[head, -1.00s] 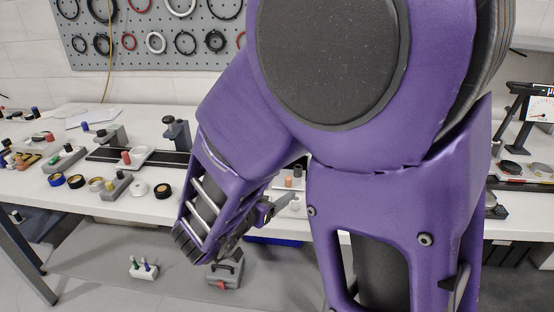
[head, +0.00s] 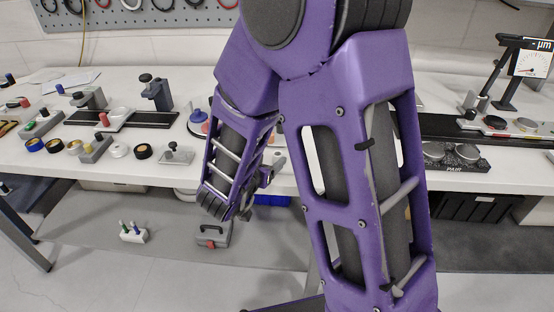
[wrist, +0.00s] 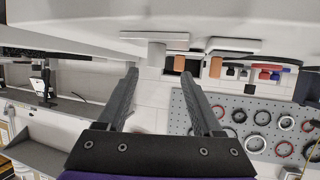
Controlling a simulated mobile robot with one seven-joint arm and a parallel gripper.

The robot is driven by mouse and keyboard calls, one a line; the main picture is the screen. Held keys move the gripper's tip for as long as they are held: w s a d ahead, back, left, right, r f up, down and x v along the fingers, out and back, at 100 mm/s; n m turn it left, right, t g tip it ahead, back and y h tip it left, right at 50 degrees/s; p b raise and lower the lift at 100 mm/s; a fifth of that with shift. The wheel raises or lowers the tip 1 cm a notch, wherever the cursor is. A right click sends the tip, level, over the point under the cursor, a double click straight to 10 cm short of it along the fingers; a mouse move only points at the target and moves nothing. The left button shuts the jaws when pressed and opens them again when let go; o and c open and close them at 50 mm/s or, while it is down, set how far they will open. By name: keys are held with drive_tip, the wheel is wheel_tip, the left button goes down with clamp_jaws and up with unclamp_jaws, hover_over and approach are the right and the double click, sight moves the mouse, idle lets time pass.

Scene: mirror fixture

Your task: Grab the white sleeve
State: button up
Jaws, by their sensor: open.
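A short white ring-like piece (head: 119,150), which looks like the white sleeve, stands near the front edge of the white bench in the head view. A black ring with a tan centre (head: 143,151) is just to its right, and a grey block (head: 95,148) is to its left. My gripper (wrist: 159,72) is open and empty in the wrist view, with its two dark fingers spread apart. In the head view it is mostly hidden by my purple arm, to the right of the white piece and well apart from it. I cannot pick out the white piece in the wrist view.
Gold-topped rings (head: 54,145) stand left of the grey block. A black rail (head: 150,118) with fixtures lies behind. A flat grey plate with a knob (head: 176,153) is to the right. The wrist view is upside down, with the bench underside and a pegboard (wrist: 240,128).

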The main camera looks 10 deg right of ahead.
sight(276, 157)
drive_tip(key=x, duration=0.3)
drive_tip(key=b+x, duration=0.1)
drive_tip(key=shift+d+f, duration=0.4)
drive_tip(key=shift+d, duration=0.1)
drive_tip(key=shift+w+d+f, duration=0.1)
drive_tip(key=shift+w+d, duration=0.1)
drive_tip(key=shift+w, duration=0.2)
clamp_jaws()
